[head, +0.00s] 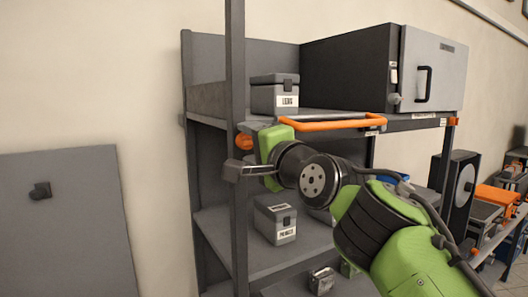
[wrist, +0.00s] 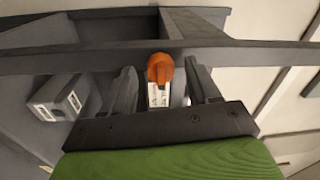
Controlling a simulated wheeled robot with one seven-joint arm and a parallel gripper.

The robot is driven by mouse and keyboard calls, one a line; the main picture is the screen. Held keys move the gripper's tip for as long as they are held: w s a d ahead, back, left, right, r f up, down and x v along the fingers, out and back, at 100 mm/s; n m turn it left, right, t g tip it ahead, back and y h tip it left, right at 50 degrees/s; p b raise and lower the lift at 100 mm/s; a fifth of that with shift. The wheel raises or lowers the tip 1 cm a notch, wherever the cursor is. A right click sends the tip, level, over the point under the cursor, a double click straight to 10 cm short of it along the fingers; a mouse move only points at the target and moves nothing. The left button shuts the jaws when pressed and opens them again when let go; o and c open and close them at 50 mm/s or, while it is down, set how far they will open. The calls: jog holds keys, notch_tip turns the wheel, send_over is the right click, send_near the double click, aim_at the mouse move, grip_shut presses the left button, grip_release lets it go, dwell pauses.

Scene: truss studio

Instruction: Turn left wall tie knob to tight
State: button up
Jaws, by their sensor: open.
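The left wall tie knob is the orange knob (head: 244,142) at the left post of the grey shelf rack. In the wrist view the knob (wrist: 160,68) shows between my two fingers, with a white label below it. The label's print is too small to read, and I cannot tell the knob's setting. My gripper (head: 236,170) is at the rack's left post, just below the knob in the head view. In the wrist view my gripper (wrist: 161,80) is open, with a finger on each side of the knob. I cannot tell whether either finger touches it.
The rack post (head: 236,80) stands close to my gripper. A labelled grey box (head: 275,97) and a dark cabinet (head: 350,70) stand on the upper shelf, behind an orange bar (head: 325,124). Another grey box (head: 275,222) is lower. A grey panel (head: 75,235) is at left.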

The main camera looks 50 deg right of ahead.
jog(key=b+v, duration=0.2)
jog(key=v, duration=1.3)
jog(key=shift+s+b, duration=0.15)
jog(key=shift+b, duration=0.15)
jog(key=shift+a+f, duration=0.1)
